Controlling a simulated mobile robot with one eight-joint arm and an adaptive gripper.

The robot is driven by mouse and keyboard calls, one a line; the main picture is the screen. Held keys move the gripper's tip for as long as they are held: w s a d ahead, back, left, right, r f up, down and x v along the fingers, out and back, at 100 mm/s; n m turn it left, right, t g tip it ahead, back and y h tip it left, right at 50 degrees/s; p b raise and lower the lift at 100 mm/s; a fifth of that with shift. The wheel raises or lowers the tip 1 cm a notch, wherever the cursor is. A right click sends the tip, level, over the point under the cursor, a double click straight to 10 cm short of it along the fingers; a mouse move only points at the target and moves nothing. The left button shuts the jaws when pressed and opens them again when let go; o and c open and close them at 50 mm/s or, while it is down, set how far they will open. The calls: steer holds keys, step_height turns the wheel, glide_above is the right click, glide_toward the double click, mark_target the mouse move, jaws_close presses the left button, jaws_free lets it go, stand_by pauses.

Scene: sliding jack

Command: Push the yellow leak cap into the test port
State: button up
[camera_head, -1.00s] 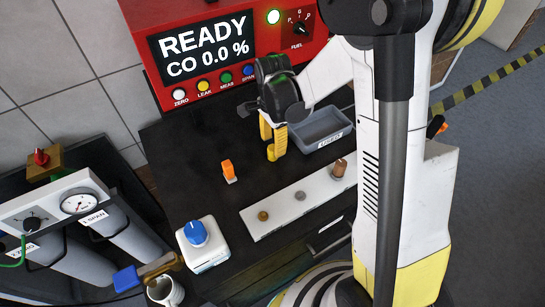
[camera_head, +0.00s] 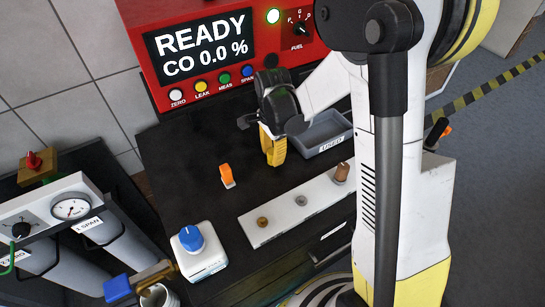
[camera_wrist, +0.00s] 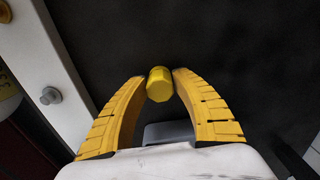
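The yellow leak cap (camera_wrist: 159,84) is a small faceted cylinder between my fingertips in the wrist view. Both yellow fingers of my gripper (camera_wrist: 160,76) appear to touch its sides. In the head view, my gripper (camera_head: 273,160) points down over the dark bench top, left of the grey USED tray; the cap cannot be made out there. The red analyser (camera_head: 240,45) with READY and CO 0.0 % stands behind. I cannot identify the test port in either view.
The grey tray (camera_head: 324,136) is close to the right of my gripper. A white plate (camera_head: 282,228) with several fittings lies in front. An orange piece (camera_head: 226,174) stands to the left, with a blue-knobbed white box (camera_head: 203,262) farther forward. Bare bench lies between.

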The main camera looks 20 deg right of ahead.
mark_target(273, 151)
jaws_close()
steer(key=shift+r+p, duration=1.8)
steer(key=shift+r, duration=0.75)
steer(key=shift+d, duration=0.1)
